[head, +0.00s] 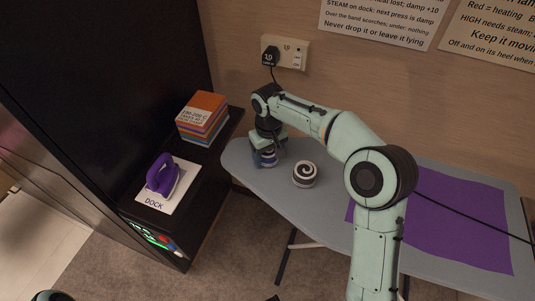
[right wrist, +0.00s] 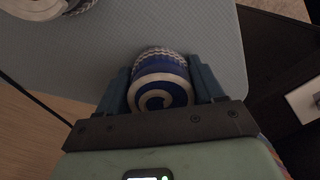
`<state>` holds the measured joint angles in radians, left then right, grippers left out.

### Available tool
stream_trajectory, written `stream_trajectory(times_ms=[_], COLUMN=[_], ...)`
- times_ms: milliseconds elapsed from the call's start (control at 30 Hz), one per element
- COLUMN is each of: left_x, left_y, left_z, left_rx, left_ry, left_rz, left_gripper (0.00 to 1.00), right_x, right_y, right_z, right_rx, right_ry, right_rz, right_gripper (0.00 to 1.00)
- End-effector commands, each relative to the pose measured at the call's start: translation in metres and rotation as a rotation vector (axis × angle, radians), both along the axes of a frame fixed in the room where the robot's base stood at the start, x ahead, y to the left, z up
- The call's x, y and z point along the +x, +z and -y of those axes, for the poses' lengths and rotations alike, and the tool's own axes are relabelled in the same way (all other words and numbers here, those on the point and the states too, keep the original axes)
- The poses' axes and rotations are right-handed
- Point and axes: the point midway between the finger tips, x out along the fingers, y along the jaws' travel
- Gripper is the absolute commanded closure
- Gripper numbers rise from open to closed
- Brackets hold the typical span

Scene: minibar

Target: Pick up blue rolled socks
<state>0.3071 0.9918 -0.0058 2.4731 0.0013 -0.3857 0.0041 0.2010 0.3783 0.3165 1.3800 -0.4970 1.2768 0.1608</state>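The blue rolled socks (head: 268,157), striped blue and white, rest at the left end of the grey ironing board (head: 320,210). My right gripper (head: 267,150) points down over them. In the right wrist view, the socks (right wrist: 159,88) show a spiral end and sit between the two fingers of my right gripper (right wrist: 160,72). The fingers are close along both sides; whether they press on the socks is not clear. My left gripper is not in view.
Black-and-white rolled socks (head: 304,174) stand just right of my right gripper. A purple cloth (head: 450,220) covers the board's right part. A purple iron (head: 163,175) is on the dock at left, by stacked books (head: 202,117). A cord hangs from the wall socket (head: 287,53).

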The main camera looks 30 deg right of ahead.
Motion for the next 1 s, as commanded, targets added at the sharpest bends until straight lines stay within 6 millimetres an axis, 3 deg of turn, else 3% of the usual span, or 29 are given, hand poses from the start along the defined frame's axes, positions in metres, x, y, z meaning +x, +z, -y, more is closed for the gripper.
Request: stream_trajectory(times_ms=[33,67,367,567,767,1000], left_x=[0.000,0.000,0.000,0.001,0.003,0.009], left_y=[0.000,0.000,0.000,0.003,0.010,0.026], left_z=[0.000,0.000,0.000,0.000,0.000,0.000], left_rx=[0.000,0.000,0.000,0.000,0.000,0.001], left_ry=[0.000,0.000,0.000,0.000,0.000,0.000], left_rz=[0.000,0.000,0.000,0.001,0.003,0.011], left_gripper=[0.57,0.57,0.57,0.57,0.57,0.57], right_x=[0.000,0.000,0.000,0.001,0.001,0.002], right_y=[0.000,0.000,0.001,0.014,0.049,0.111], right_z=[0.000,0.000,0.000,0.000,0.000,-0.001], right_rx=[0.000,0.000,0.000,0.000,-0.001,0.001], right_ry=[0.000,0.000,0.000,0.000,0.000,0.001], right_rz=[0.000,0.000,0.001,0.003,0.005,0.007], right_gripper=[0.56,0.64,0.64,0.64,0.64,0.64])
